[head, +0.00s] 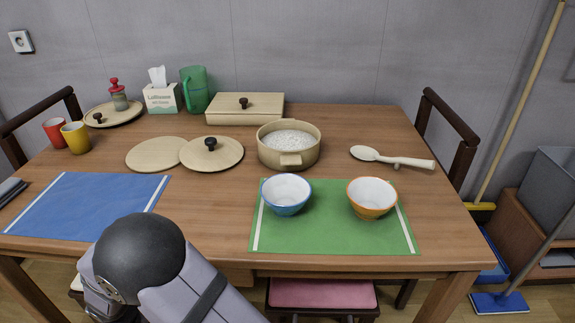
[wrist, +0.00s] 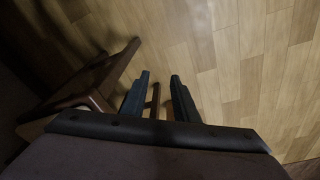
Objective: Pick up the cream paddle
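The cream paddle (head: 391,158) lies on the wooden table to the right of the pot of rice. Its rounded head points left and its handle points right, toward the table's right edge. My gripper (wrist: 160,84) shows in the wrist view with its two dark fingers apart and nothing between them. It hangs over the wooden floor beside a dark chair, away from the paddle. In the head view my arm shows at the bottom, but the gripper itself is out of frame. The paddle is not in the wrist view.
The pot of rice (head: 290,157) stands left of the paddle. A blue-rimmed bowl (head: 286,208) and an orange bowl (head: 371,211) stand on the green mat (head: 330,239) in front. A chair (head: 447,140) is beyond the right edge. The table around the paddle is clear.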

